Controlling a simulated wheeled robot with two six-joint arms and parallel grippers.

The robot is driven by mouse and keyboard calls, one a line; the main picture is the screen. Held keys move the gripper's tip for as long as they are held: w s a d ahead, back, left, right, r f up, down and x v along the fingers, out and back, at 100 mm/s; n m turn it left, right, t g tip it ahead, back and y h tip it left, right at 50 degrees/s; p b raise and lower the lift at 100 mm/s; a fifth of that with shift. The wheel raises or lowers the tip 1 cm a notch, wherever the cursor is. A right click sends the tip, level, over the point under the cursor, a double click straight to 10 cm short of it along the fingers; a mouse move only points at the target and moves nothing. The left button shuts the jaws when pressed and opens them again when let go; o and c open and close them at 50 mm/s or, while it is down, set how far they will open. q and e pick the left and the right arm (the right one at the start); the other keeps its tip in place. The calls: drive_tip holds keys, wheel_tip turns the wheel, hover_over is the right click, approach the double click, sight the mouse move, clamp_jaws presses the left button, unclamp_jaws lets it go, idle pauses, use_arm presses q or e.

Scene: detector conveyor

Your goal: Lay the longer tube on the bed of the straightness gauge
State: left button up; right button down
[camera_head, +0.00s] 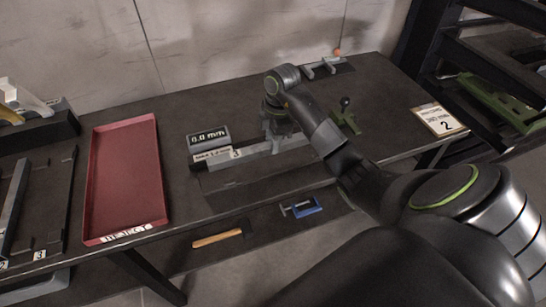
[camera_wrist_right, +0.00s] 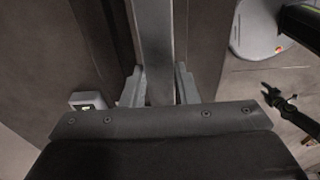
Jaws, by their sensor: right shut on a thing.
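My right gripper (camera_head: 275,138) points down over the straightness gauge near the middle of the table. In the right wrist view its fingers (camera_wrist_right: 159,88) are shut on a long grey tube (camera_wrist_right: 158,45), which runs away between them. In the head view the grey tube (camera_head: 256,160) lies along the gauge, partly hidden by the gripper; whether it touches the bed I cannot tell. The gauge's display (camera_head: 208,138) reads 0.0 mm. Another grey bar (camera_head: 13,205) lies on the dark rack at the left. A dark claw-like shape (camera_wrist_right: 280,103), perhaps my left gripper, shows small in the wrist view.
A red REJECT tray (camera_head: 124,178) lies left of the gauge. A green clamp-like piece (camera_head: 346,118) and a grey bracket (camera_head: 322,68) stand to its right. A sign marked 2 (camera_head: 438,120) lies at the right end. A blue clamp (camera_head: 301,208) is on the lower shelf.

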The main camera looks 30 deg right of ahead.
use_arm(q)
drive_tip(key=shift+s+f, duration=0.1)
drive_tip(key=shift+s, duration=0.2)
use_arm(e)
drive_tip(key=shift+f, duration=2.45)
use_arm(q)
drive_tip(key=shift+f, duration=0.1)
use_arm(e)
drive_tip(key=shift+f, duration=0.1)
drive_tip(key=c, duration=1.1)
unclamp_jaws()
drive_tip(key=r, duration=0.4)
drive_tip(key=shift+d+r, duration=0.3)
drive_tip(key=shift+r, duration=0.1)
drive_tip(key=r+p, duration=0.1)
drive_tip(key=r, duration=0.1)
drive_tip(key=r+p, duration=0.3)
drive_tip(key=p, duration=0.1)
drive_tip(key=shift+s+d+r, duration=0.15)
drive_tip(key=shift+d+r, duration=0.1)
drive_tip(key=shift+r, duration=0.15)
use_arm(q)
wheel_tip(320, 180, up, 7)
drive_tip(key=p, duration=0.1)
drive_tip(key=shift+f+p, duration=0.15)
drive_tip(key=shift+p, duration=0.15)
use_arm(e)
drive_tip(key=shift+d+r, duration=0.1)
drive_tip(key=shift+r, duration=0.65)
